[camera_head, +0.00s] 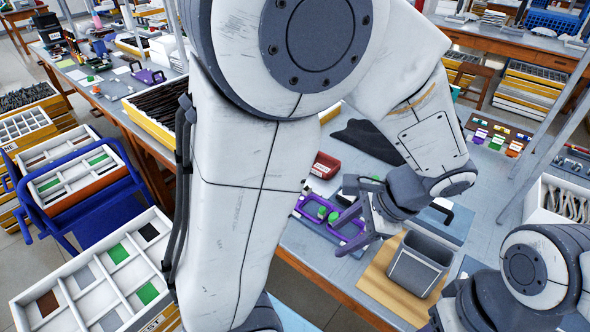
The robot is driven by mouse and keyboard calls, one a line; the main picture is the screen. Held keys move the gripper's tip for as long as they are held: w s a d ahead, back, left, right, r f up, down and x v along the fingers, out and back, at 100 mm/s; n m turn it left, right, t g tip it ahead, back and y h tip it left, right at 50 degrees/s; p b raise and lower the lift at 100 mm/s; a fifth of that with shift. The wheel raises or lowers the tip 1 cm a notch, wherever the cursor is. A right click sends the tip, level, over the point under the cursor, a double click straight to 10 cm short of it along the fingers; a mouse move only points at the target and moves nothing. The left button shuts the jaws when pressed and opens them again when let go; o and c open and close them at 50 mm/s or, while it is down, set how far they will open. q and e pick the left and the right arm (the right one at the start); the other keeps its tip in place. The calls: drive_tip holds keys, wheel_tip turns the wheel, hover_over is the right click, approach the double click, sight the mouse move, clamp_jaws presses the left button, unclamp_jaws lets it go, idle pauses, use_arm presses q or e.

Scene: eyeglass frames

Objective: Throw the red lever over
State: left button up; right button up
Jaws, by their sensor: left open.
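My left gripper (352,228) is open, its dark fingers over the purple tray (309,213) on the workbench. Nothing shows between the fingers. A small red object (325,166) sits on the bench behind the tray, apart from the gripper. I cannot tell whether it is the red lever, and no clear lever shows elsewhere. My left arm hides much of the bench. My right arm enters at the lower right, and its dark end (455,308) is partly cut off, so its fingers are unclear.
A grey bin (419,262) stands on a wooden board (374,281) just right of the left gripper. A dark cloth (367,141) lies behind. A white box of parts (537,206) is at the right.

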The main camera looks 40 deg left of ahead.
use_arm(q)
drive_tip(key=w+a+f+m+y+b, duration=0.2)
drive_tip(key=w+a+f+y, duration=0.2)
drive_tip(key=w+a, duration=0.2)
drive_tip(key=w+a+f+m+y+b, duration=0.2)
drive_tip(key=w+a+f+y, duration=0.2)
drive_tip(key=w+a, duration=0.2)
drive_tip(key=w+a+f+m+y+b, duration=0.2)
drive_tip(key=w+a+f+y+b, duration=0.1)
drive_tip(key=w+a, duration=0.3)
drive_tip(key=shift+w+a+f+m+g+y, duration=0.1)
drive_tip(key=shift+a+f+m+g+y, duration=0.2)
drive_tip(key=shift+a, duration=0.35)
drive_tip(key=shift+w+a+f+g+y, duration=0.1)
drive_tip(key=shift+a+f+y, duration=0.2)
drive_tip(key=shift+a+f, duration=0.3)
drive_tip(key=shift+w+a, duration=0.1)
drive_tip(key=shift+a, duration=0.2)
drive_tip(key=a, duration=0.6)
drive_tip(key=s+a+p, duration=0.1)
drive_tip(key=a, duration=0.3)
drive_tip(key=shift+s+a, duration=0.1)
clamp_jaws()
